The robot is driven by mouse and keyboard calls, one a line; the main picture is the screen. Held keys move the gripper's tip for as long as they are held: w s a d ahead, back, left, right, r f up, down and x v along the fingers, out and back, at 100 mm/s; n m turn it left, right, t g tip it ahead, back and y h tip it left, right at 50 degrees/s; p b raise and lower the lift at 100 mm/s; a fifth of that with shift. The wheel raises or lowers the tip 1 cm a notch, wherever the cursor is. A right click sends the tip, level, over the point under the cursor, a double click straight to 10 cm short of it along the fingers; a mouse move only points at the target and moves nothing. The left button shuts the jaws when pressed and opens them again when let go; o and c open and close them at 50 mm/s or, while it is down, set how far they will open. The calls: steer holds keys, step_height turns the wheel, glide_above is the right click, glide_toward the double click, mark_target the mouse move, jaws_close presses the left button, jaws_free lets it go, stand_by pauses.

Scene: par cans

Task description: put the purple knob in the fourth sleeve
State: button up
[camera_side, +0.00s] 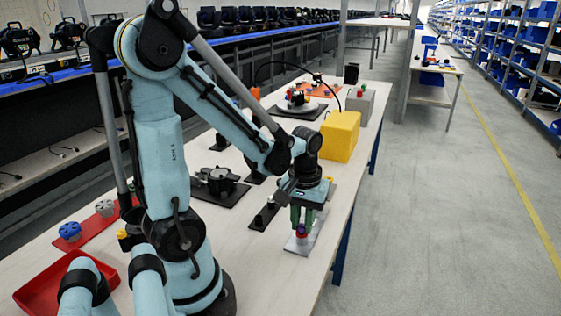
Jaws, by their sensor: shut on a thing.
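My gripper (302,226) points straight down near the right edge of the table, with its green fingers shut on the small purple knob (302,230). The knob is low, just above or touching a light grey strip (300,246) that lies on the table. A small reddish and pale thing shows directly under the knob; I cannot tell whether it is a sleeve. The sleeves cannot be made out one by one at this size, and part of the strip is hidden behind my gripper.
A yellow block (341,136) stands behind my gripper. A black fixture (221,182) on a dark plate is to its left. A red tray (62,284) and a red mat (88,230) with blue and grey knobs lie at the front left. The front right tabletop is clear.

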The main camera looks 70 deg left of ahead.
mark_target(302, 225)
steer(key=shift+r, duration=0.1)
steer(key=shift+r, duration=2.95)
steer(key=s+a+f+n, duration=0.1)
steer(key=s+a+n, duration=0.3)
steer(key=s+a, duration=0.4)
steer(key=shift+w+a+f, duration=0.1)
steer(key=shift+a+f, duration=0.15)
steer(key=shift+f, duration=0.7)
steer(key=shift+w+a+f, duration=0.1)
steer(key=shift+a+f, duration=0.15)
steer(key=shift+f, duration=0.75)
steer(key=shift+w+a+f, duration=0.1)
steer(key=shift+a+f, duration=0.15)
steer(key=shift+f, duration=0.7)
steer(key=shift+f, duration=0.1)
